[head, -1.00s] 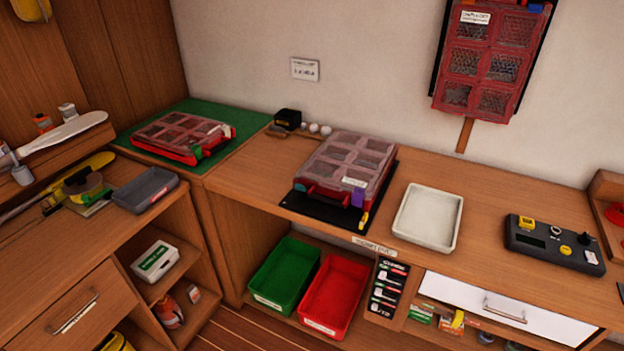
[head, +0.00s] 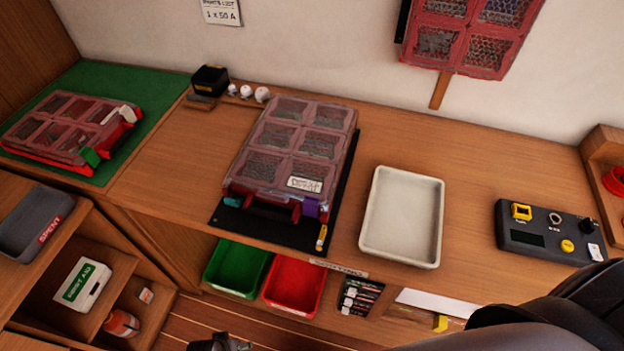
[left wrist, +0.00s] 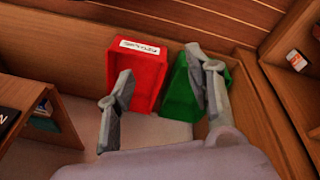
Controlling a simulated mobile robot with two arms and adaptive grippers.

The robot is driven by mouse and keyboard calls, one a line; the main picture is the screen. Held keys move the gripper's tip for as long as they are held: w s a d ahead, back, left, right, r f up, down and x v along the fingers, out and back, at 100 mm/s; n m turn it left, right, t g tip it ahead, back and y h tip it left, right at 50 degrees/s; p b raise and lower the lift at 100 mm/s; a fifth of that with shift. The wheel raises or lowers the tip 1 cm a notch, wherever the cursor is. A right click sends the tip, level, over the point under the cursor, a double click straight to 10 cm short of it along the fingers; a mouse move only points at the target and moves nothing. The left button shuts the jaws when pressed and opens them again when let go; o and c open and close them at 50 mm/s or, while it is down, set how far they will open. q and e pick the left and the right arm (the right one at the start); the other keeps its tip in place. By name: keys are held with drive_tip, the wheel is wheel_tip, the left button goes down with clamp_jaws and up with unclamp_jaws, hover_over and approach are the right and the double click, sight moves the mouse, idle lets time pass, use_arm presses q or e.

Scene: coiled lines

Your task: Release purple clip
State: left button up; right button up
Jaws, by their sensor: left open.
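The red case with clear lid windows (head: 284,150) lies on a black mat (head: 262,228) on the bench in the head view. The purple clip (head: 312,207) is at the right of its front edge, beside the red handle. My left gripper is at the bottom edge of the head view (head: 220,343), low and in front of the bench, away from the case. In the left wrist view it is open and empty (left wrist: 160,62). My right gripper is out of view.
A white tray (head: 364,225) and a dark control box (head: 520,242) stand right of the case. A green bin (head: 236,268) and a red bin (head: 292,285) sit below the bench. Another red case (head: 68,128) lies on a green mat (head: 150,108) at left.

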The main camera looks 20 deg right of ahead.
use_arm(q)
drive_tip(key=w+d+r, duration=0.4)
drive_tip(key=w+r, duration=0.2)
drive_tip(key=r, duration=0.1)
wheel_tip(320, 180, up, 51)
drive_tip(key=m+g+y, duration=0.2)
drive_tip(key=m, duration=0.3)
hover_over(312, 197)
wheel_tip(312, 197, down, 16)
drive_tip(key=p, duration=0.3)
drive_tip(key=shift+f+p, duration=0.1)
drive_tip(key=shift+p, duration=0.3)
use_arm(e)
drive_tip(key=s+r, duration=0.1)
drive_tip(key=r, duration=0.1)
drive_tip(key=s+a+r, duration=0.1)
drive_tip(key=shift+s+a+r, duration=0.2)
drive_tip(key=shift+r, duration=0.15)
